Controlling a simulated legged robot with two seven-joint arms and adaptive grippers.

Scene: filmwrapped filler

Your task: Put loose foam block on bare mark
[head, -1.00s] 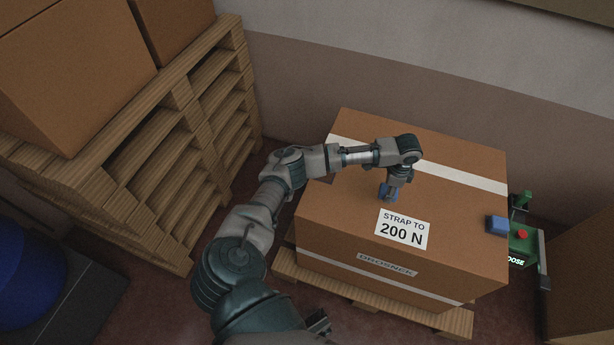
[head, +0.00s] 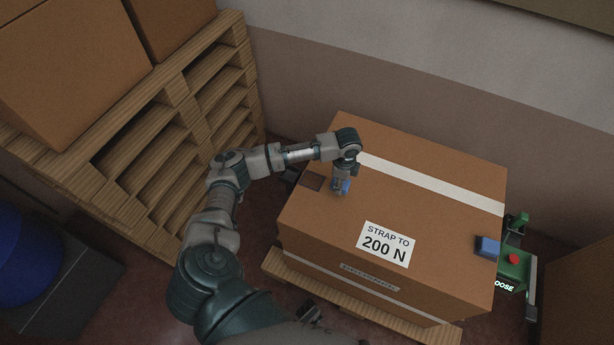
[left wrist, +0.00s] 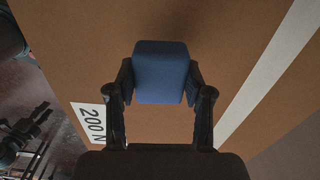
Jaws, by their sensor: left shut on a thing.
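My left gripper (head: 342,188) is shut on a blue foam block (left wrist: 160,72), which shows clearly between its two fingers in the left wrist view. In the head view the block is mostly covered by the gripper, over the left part of the big carton's top (head: 425,215). A dark square, seemingly the bare mark (head: 312,181), lies on the carton top near its left edge, just left of the gripper. I cannot tell whether the block touches the carton. A small dark shape (head: 308,312) low in the head view may be my right gripper; its jaws are unclear.
A second blue block (head: 487,246) sits at the carton's right edge, beside a green device with a red button (head: 513,259). A white strap (head: 430,182) crosses the carton top. Stacked pallets (head: 170,140) with cartons stand left. A wall is behind.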

